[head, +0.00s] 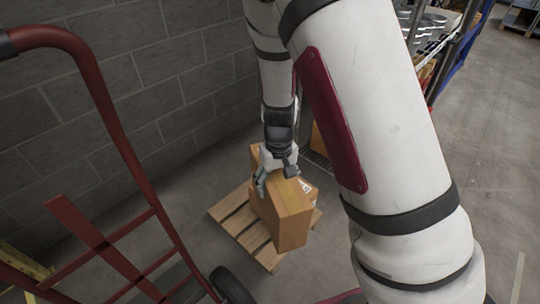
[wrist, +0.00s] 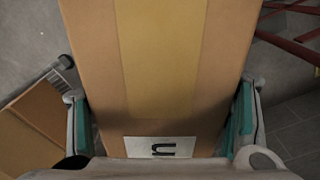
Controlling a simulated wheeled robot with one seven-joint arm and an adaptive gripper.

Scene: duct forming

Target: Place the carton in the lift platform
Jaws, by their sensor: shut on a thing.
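The brown carton (head: 284,212) with a tape strip is in the middle of the head view, at my gripper (head: 276,178). In the wrist view the carton (wrist: 160,60) fills the space between the two teal-padded fingers of my gripper (wrist: 165,120), and a white label shows near its close end. My gripper is shut on the carton. In the head view the carton appears over a wooden pallet (head: 232,222); whether it touches anything below, I cannot tell. I cannot make out a lift platform for certain in either view.
A red hand truck (head: 110,120) with a dark wheel (head: 231,286) stands at the left, close to the pallet. A grey block wall (head: 165,75) runs behind. Another carton (head: 322,146) is partly hidden behind my arm. Loaded shelving (head: 440,45) is at the upper right, with open floor (head: 490,150) beside it.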

